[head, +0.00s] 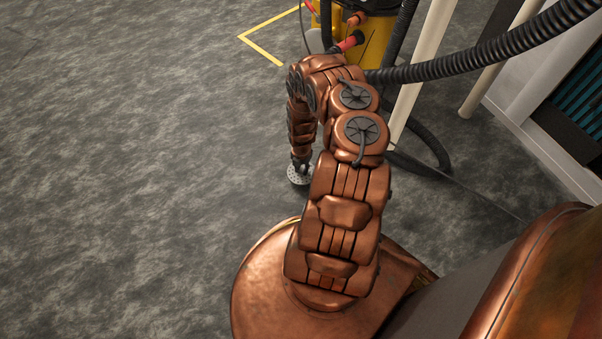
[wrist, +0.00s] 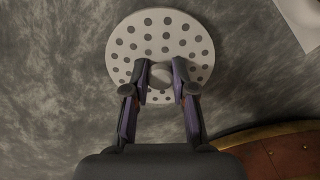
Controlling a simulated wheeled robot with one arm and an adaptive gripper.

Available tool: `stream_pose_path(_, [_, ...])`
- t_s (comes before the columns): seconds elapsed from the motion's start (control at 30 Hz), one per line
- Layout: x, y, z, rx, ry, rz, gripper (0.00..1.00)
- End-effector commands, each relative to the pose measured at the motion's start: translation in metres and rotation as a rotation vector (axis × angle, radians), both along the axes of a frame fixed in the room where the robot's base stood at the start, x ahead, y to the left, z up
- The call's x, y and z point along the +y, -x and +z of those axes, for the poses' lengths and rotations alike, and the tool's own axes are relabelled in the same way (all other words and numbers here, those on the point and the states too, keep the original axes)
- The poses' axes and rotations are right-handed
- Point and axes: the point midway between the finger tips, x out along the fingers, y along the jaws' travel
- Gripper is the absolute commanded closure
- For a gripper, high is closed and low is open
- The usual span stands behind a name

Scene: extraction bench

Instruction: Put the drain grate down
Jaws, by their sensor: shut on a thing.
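The drain grate (wrist: 160,32) is a round, pale disc with many dark holes and a small knob in its middle. In the wrist view my gripper (wrist: 161,78) is shut on the knob, one finger on each side. In the head view the grate (head: 297,176) shows small below the end of my arm, over the grey floor. My gripper (head: 301,163) points down there and is partly hidden by my arm. I cannot tell whether the grate touches the floor.
The mottled grey floor (head: 120,180) is clear to the left. A yellow machine (head: 376,38) with black hoses (head: 470,55) stands at the back, beside a yellow floor marking (head: 262,47). Pale legs (head: 423,70) and a cabinet (head: 545,120) stand to the right.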

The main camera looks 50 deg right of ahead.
Motion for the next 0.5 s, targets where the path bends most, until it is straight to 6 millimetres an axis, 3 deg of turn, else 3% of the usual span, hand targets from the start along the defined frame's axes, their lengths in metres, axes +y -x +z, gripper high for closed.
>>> stream_pose_path(0.1, [-0.005,-0.008,-0.004,-0.003,0.002,0.0,1.0])
stream_pose_path(0.33, [-0.004,-0.006,-0.031,-0.001,0.001,0.0,1.0])
stream_pose_path(0.5, [-0.004,-0.006,-0.037,-0.002,0.002,0.0,1.0])
